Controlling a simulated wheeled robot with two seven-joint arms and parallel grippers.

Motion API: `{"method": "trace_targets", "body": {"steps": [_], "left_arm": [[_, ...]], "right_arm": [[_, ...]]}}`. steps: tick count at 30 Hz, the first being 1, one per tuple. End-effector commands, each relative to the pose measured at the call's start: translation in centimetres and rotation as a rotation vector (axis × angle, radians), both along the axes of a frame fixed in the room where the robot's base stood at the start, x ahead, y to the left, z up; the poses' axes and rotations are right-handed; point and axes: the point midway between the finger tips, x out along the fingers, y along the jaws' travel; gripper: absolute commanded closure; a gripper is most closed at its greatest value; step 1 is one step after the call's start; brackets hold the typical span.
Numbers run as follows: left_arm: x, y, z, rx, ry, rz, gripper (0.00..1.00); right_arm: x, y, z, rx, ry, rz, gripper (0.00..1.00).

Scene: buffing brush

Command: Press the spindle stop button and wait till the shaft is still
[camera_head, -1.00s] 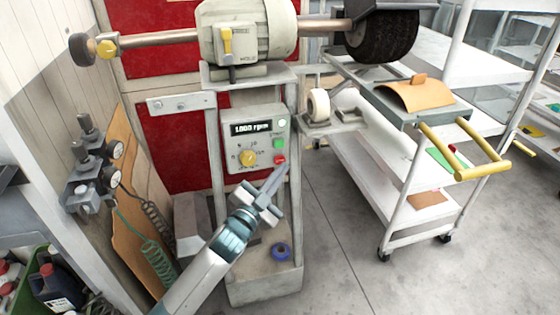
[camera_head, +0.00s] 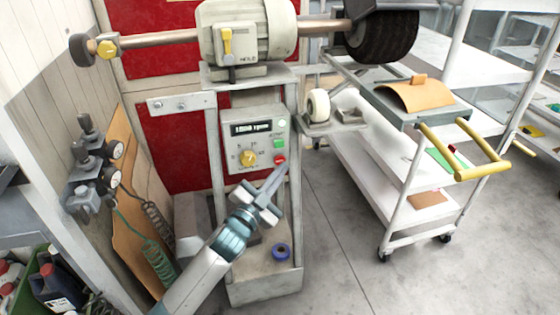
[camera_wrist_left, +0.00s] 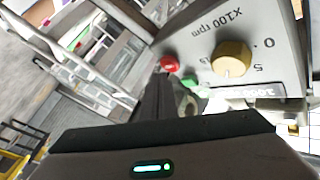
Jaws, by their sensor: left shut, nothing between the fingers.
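The control box (camera_head: 262,128) on the machine stand has a display, a yellow dial (camera_head: 247,158), a green button (camera_head: 279,143) and a red stop button (camera_head: 280,160) below it. The display seems to show 1000 rpm, though blurred. My left gripper (camera_head: 281,170) is shut and empty, its tips just below the red button; contact cannot be told. In the left wrist view the red button (camera_wrist_left: 169,63) stands just beyond the fingertips. The spindle shaft (camera_head: 160,38) runs out of the motor (camera_head: 247,32) to both sides; whether it turns cannot be told. My right gripper does not show.
A dark brush wheel (camera_head: 382,38) sits at the shaft's right end. A white trolley (camera_head: 400,175) with yellow handles (camera_head: 466,172) stands at right. Gauges and hoses (camera_head: 155,225) hang at left. A blue ring (camera_head: 280,251) lies on the stand's base.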

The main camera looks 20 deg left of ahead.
Motion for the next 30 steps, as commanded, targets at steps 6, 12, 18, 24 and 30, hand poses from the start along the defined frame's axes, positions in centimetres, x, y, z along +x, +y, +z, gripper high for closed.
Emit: {"method": "trace_targets", "body": {"steps": [6,12,18,24,30], "left_arm": [[0.48,0.35,0.08,0.0,0.0,0.0,1.0],[0.52,0.37,0.03,0.0,0.0,0.0,1.0],[0.52,0.38,0.03,0.0,0.0,0.0,1.0],[0.64,0.46,0.03,0.0,0.0,0.0,1.0],[0.8,0.57,0.02,0.0,0.0,0.0,1.0]], "right_arm": [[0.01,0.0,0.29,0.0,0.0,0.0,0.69],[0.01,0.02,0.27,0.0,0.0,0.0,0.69],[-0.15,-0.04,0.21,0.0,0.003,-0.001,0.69],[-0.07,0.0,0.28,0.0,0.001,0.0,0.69],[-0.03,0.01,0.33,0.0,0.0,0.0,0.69]]}}
